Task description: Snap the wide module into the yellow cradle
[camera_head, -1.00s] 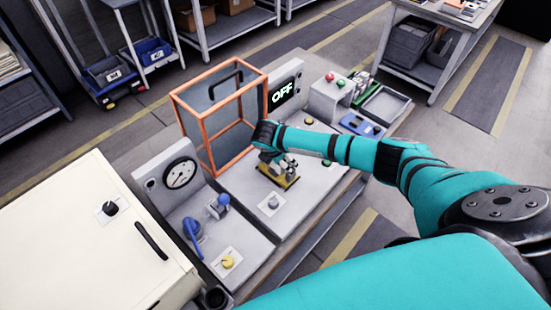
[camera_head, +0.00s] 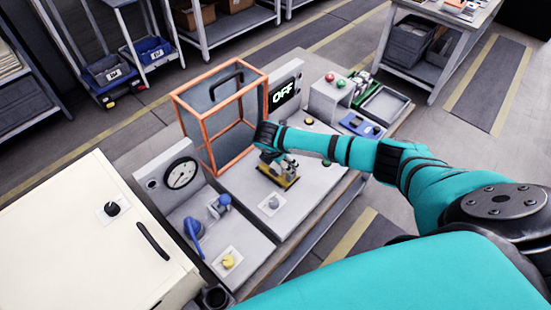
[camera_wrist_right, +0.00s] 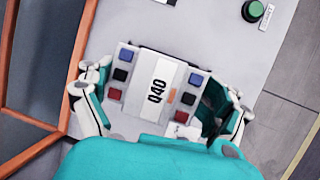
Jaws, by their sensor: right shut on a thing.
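My right gripper (camera_head: 275,162) is over the middle panel of the bench, directly above the yellow cradle (camera_head: 291,184). In the right wrist view the gripper (camera_wrist_right: 160,102) is shut on the wide module (camera_wrist_right: 138,98), with a finger at each side. The module is pale grey, with a white label reading Q40 and blue, black and red blocks along both sides. The cradle is hidden in the wrist view, and whether the module touches or sits in it cannot be told. My left gripper is not in view.
An orange-framed guard box (camera_head: 216,122) stands close to the left of my right gripper. A grey knob (camera_head: 273,202) is in front of the cradle. A gauge panel (camera_head: 168,172) with a blue lever is further left.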

